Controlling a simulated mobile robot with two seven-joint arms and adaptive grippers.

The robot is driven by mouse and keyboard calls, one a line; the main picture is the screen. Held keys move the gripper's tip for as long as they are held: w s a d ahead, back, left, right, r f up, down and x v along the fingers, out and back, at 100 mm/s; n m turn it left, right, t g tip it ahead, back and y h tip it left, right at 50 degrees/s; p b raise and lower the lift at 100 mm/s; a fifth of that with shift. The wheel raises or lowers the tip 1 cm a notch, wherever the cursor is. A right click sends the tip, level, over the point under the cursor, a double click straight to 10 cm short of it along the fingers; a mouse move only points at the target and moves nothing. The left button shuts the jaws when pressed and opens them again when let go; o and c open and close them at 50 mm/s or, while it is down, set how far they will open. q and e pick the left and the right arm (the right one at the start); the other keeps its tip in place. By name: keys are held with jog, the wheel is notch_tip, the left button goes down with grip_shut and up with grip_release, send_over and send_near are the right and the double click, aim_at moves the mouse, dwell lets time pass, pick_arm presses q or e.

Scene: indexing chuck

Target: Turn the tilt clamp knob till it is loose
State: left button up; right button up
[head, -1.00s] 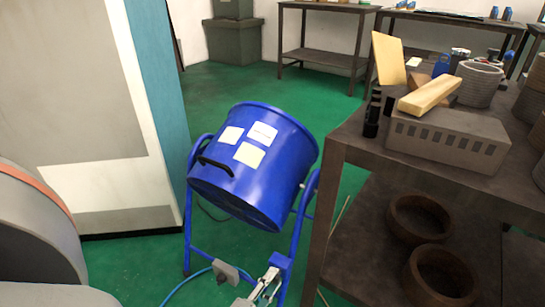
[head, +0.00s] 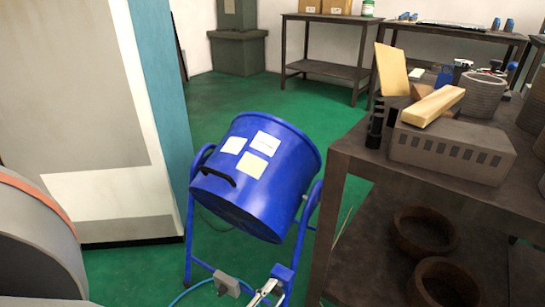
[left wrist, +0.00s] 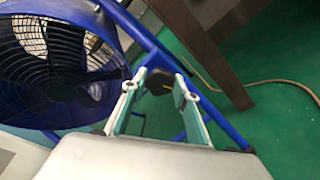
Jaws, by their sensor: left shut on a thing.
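The blue drum fan (head: 262,180) stands on a tubular blue frame (head: 300,245), tilted, with a black handle and paper labels on its drum. In the left wrist view its dark grille (left wrist: 55,50) shows at upper left. The black tilt clamp knob (left wrist: 158,80), with a small yellow mark, sits at the frame tube beside the drum. My left gripper (left wrist: 154,92) has its two fingers on either side of the knob and is shut on it. In the head view my left gripper (head: 266,289) shows at the bottom edge; the knob is hidden there. My right gripper is out of view.
A dark workbench (head: 345,150) stands close to the right of the fan, carrying a grey slotted block (head: 450,150) and wooden pieces. Brown rings (head: 425,230) lie on its lower shelf. A grey box (head: 226,284) and blue cable are near the frame's foot. Green floor behind is clear.

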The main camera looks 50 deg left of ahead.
pick_arm(q)
jog(key=o, duration=1.1)
notch_tip(320, 180, up, 10)
